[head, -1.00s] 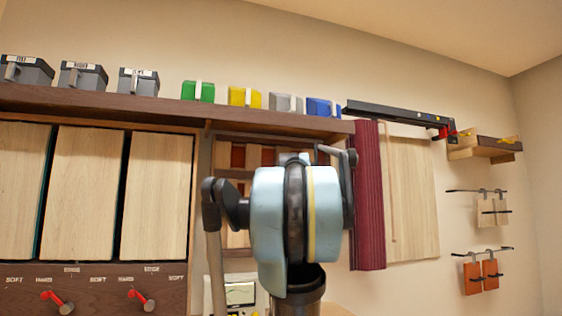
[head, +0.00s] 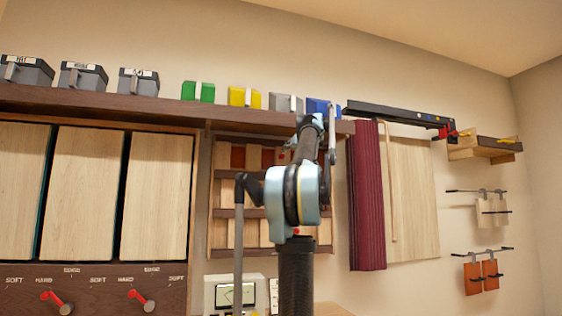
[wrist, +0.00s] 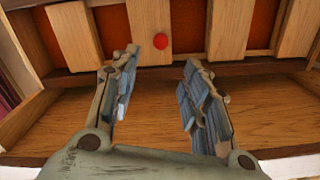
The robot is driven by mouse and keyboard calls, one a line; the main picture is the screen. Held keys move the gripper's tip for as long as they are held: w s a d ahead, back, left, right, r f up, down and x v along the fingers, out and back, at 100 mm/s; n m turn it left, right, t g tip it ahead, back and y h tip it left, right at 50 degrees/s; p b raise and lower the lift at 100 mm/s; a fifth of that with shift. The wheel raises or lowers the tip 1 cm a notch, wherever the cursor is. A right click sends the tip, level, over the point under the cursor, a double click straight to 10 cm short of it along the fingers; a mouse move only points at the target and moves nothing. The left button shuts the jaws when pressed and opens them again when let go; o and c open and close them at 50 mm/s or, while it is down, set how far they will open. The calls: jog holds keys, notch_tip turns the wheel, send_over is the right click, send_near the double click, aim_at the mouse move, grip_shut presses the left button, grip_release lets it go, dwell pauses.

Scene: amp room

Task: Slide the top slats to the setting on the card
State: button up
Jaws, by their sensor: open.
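The slat panel shows in the head view as a wooden frame (head: 226,212) with pale upright slats in rows over a red-orange backing, partly hidden behind my arm. In the wrist view, pale wooden slats (wrist: 230,28) stand apart with red-orange gaps (wrist: 188,22) between them. A round red knob (wrist: 160,42) sits on one slat. My gripper (wrist: 160,64) is open and empty, its two fingers either side of the knob's line, with the knob just beyond the fingertips and apart from them. I cannot make out a readable setting card.
A dark shelf (head: 150,108) runs above the panel, with coloured boxes on it. A maroon curtain (head: 367,200) hangs close to the right. A meter (head: 235,294) stands below. Red levers (head: 141,299) are at lower left. A wooden ledge (wrist: 270,115) lies under the fingers.

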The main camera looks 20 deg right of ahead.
aim_at(283, 155)
jog(key=w, duration=1.4)
jog(key=shift+w+a, duration=0.25)
jog(key=shift+a, duration=0.1)
grip_shut()
